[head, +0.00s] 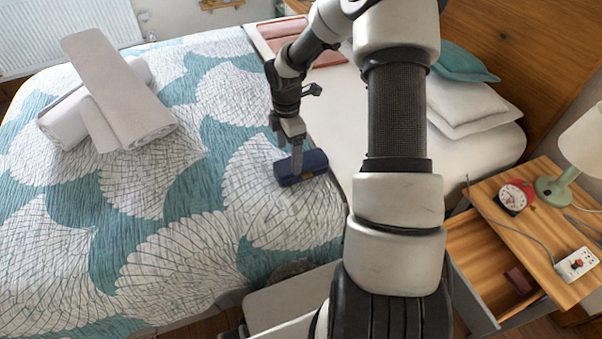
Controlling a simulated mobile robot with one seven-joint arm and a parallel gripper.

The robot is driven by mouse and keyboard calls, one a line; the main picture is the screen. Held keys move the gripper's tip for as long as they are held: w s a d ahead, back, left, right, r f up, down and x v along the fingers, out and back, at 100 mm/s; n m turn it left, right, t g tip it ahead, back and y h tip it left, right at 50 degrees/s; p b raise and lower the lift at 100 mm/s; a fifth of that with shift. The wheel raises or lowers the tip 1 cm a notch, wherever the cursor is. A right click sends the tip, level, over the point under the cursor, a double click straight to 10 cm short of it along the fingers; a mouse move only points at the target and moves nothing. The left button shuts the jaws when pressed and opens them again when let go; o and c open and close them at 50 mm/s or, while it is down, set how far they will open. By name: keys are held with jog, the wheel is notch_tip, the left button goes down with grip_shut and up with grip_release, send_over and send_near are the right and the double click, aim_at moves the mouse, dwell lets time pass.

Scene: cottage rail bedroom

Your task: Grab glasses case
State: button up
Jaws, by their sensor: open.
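A dark blue glasses case (309,164) lies on the patterned bedspread, near the edge where the cover meets the white sheet. My gripper (297,172) points down at the left part of the case, with a finger in front of or against it. The gripper is open. I cannot tell whether the fingers touch the case or straddle it, since the far finger is hidden.
Rolled and folded white towels (137,119) lie on the bed at left. White pillows (460,108) and a teal cushion (462,62) are at the headboard. The nightstand (500,185) at right has an open drawer (480,262), a red clock (513,197) and a lamp (588,140).

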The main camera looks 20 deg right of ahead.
aim_at(290, 164)
jog(key=f, duration=0.2)
jog(key=f+b, duration=0.1)
jog(key=f, duration=0.4)
jog(key=shift+w+d+f+b, duration=0.15)
jog(key=shift+d+f+b, duration=0.1)
jog(key=shift+b, duration=0.05)
jog(key=shift+r, duration=0.1)
jog(key=c, duration=1.2)
